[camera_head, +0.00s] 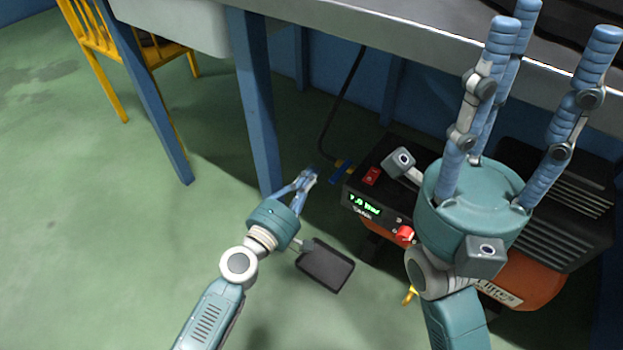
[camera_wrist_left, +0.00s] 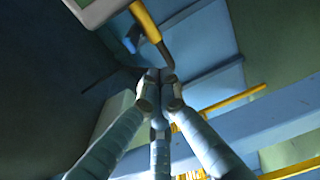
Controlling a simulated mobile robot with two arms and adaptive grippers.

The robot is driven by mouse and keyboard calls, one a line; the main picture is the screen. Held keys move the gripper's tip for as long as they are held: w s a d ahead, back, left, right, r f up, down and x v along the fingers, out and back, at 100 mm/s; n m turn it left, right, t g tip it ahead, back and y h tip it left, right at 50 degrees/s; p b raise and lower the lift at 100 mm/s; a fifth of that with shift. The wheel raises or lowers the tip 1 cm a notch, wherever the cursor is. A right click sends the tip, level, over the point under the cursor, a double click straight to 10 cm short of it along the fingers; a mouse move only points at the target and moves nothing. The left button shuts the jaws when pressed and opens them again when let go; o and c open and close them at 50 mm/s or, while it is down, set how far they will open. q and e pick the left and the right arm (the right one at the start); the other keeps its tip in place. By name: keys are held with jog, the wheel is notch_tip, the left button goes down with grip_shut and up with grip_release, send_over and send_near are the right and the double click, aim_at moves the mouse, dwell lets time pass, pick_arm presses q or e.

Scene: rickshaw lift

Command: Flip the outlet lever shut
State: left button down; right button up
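A blue-and-yellow fitting (camera_head: 342,171) sits at the left side of the compressor (camera_head: 385,175), with a black hose running up from it. In the left wrist view, a yellow part (camera_wrist_left: 146,22) with a dark curved end lies just beyond my fingertips. I cannot tell surely which part is the outlet lever. My left gripper (camera_head: 306,178) is to the left of the fitting, apparently apart from it. Its fingers are together with nothing visible between them, also in the left wrist view (camera_wrist_left: 159,78). My right gripper (camera_head: 553,28) points up with fingers spread, empty, in front of the compressor.
The compressor has a red switch (camera_head: 371,176), a lit display and a red knob (camera_head: 404,234). A small yellow part (camera_head: 409,295) shows low beneath it. A dark flat pan (camera_head: 325,265) is near my left wrist. A blue table leg (camera_head: 256,110) stands just behind my left gripper.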

pick_arm(q)
jog(key=d+b+v, duration=0.1)
jog(key=v, duration=0.8)
jog(key=shift+s, duration=0.7)
